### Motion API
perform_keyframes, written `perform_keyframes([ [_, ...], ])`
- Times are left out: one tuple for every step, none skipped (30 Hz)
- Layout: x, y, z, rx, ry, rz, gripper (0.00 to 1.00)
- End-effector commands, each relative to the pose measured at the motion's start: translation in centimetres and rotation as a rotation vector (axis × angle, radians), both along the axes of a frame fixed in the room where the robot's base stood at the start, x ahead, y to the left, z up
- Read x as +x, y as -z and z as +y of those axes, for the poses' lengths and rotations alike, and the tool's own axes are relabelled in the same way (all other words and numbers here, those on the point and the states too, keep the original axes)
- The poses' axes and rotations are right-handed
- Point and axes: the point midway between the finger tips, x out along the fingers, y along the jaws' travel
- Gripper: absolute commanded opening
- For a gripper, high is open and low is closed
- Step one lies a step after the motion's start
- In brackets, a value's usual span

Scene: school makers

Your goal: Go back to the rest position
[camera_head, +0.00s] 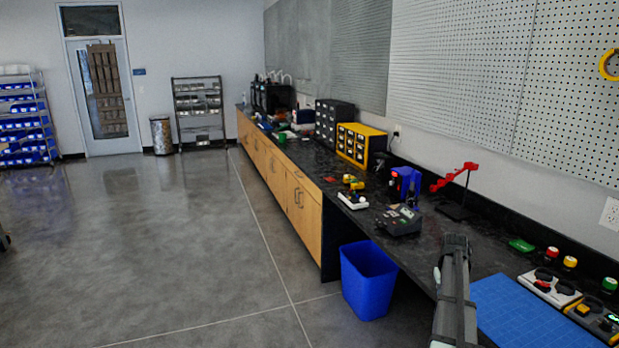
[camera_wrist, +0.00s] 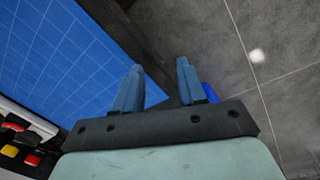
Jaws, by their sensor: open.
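My gripper shows in the wrist view (camera_wrist: 158,88) with its two blue fingers apart and nothing between them. Beyond the fingers lie the dark counter edge and the grey floor. In the head view my arm rises at the lower right, in front of the counter edge and left of the blue cutting mat (camera_head: 540,318). The fingers cannot be made out there. The mat also fills the upper left of the wrist view (camera_wrist: 50,55).
The black counter (camera_head: 400,250) runs along the right wall. Button boxes (camera_head: 550,288) stand right of the mat. A red-armed stand (camera_head: 455,180) and a dark device (camera_head: 400,220) stand farther back. A blue bin (camera_head: 367,280) is on the floor by the counter.

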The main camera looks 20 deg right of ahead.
Motion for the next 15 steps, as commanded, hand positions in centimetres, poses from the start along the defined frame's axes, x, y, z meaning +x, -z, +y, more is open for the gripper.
perform_keyframes([
  [1.1,0.6,2.1,-0.002,-0.046,0.004,0.40],
  [1.7,0.9,3.1,-0.005,-0.071,0.004,0.40],
  [2.5,1.6,4.5,-0.005,-0.103,0.009,0.40],
  [2.9,2.4,5.7,-0.002,-0.123,0.014,0.40],
  [3.1,3.5,7.0,0.005,-0.139,0.021,0.40],
  [3.2,5.0,8.4,0.015,-0.151,0.029,0.40],
  [3.2,6.0,9.3,0.021,-0.156,0.035,0.40],
  [3.2,7.1,10.2,0.029,-0.163,0.041,0.40],
  [3.1,8.5,11.5,0.039,-0.170,0.051,0.40],
  [3.0,9.5,12.5,0.047,-0.175,0.057,0.40],
  [2.9,10.5,13.5,0.054,-0.181,0.064,0.40],
  [2.7,11.9,14.9,0.065,-0.189,0.074,0.40],
  [2.6,12.9,15.9,0.070,-0.195,0.080,0.40],
  [2.4,13.9,16.9,0.079,-0.202,0.088,0.40],
  [2.1,15.1,18.3,0.087,-0.209,0.098,0.40],
])
